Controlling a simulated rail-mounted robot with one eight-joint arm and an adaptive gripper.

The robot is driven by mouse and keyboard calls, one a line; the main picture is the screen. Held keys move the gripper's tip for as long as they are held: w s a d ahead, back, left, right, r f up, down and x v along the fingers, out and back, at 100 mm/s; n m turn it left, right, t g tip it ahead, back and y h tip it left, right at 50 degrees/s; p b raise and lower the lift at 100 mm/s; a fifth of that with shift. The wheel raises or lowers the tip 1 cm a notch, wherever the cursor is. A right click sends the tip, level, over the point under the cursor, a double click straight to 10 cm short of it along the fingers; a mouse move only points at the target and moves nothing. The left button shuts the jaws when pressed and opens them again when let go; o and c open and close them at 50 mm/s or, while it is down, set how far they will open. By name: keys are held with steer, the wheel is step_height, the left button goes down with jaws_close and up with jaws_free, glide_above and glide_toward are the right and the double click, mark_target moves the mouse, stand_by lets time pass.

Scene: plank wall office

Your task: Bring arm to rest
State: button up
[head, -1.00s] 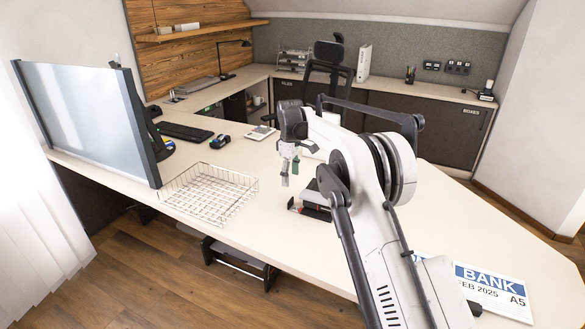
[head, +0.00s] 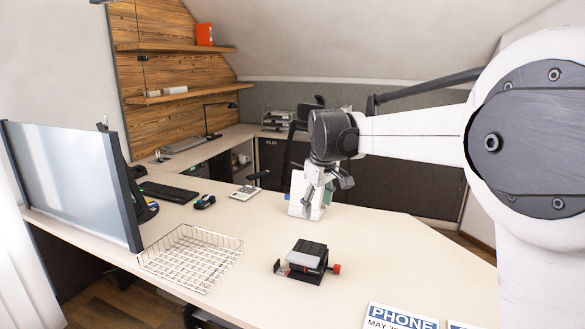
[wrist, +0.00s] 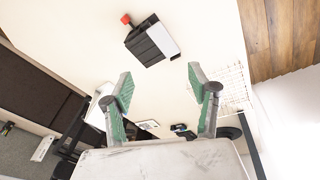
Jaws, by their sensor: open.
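My arm reaches in from the right of the head view, its upper link near level. My gripper (head: 318,208) hangs from it above the desk (head: 370,255), pointing down. In the wrist view my gripper (wrist: 158,83) has its two green-padded fingers wide apart, with only bare desktop between them. It holds nothing. A black device with a red knob (head: 304,262) lies on the desk in front of the gripper, apart from it. It also shows beyond the fingertips in the wrist view (wrist: 152,44).
A wire basket (head: 187,276) stands at the desk's left front edge. Printed PHONE sheets (head: 400,318) lie at the front. An office chair (head: 298,135) is behind. The desk's middle right is clear.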

steer(key=s+d+r+m+t, duration=0.15)
steer(key=s+d, duration=0.25)
steer(key=s, duration=0.6)
steer(key=s+d+r+m+t, duration=0.1)
steer(key=s+d+r+m, duration=0.3)
steer(key=s, duration=0.7)
steer(key=s+d+f+m+t, duration=0.1)
steer(key=s+d+f, duration=0.1)
steer(key=s+f, duration=0.3)
steer(key=s+d+f+m+t, duration=0.1)
steer(key=s+f, duration=0.4)
steer(key=s, duration=0.7)
steer(key=shift+s+d+f+m, duration=0.2)
steer(key=shift+d+m, duration=0.25)
steer(key=shift+d, duration=0.65)
